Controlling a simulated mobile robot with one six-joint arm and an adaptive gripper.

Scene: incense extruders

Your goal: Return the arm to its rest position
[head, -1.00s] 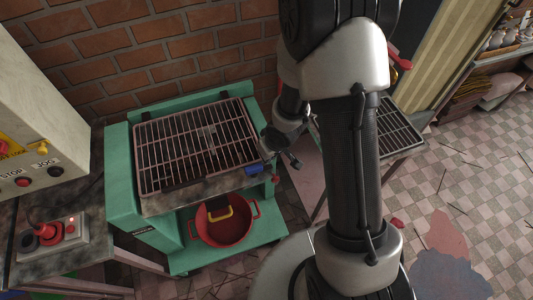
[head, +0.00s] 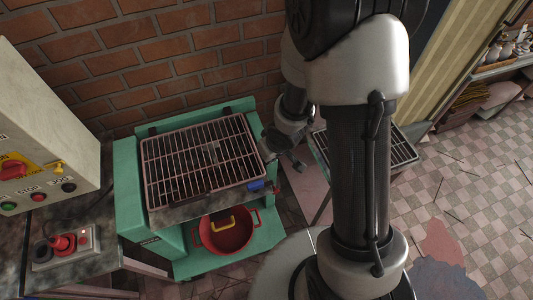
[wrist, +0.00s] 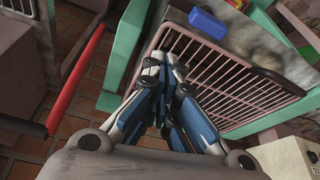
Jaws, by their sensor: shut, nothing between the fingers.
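My gripper (head: 299,166) hangs just right of the green machine (head: 130,205), near the front right corner of its wire rack (head: 200,160). In the wrist view my gripper (wrist: 172,62) has its blue and grey fingers drawn together with nothing between them. The wire rack (wrist: 235,85) shows beyond and to the right of the fingers. My upright arm fills the right middle of the head view and hides part of the scene behind it.
A blue block (head: 256,186) sits at the machine's front right edge. A red pot (head: 226,232) stands on the lower shelf. A second rack (head: 392,150) lies behind my arm. A control box (head: 40,120) and red switch (head: 64,243) are at left. The tiled floor at right is mostly open.

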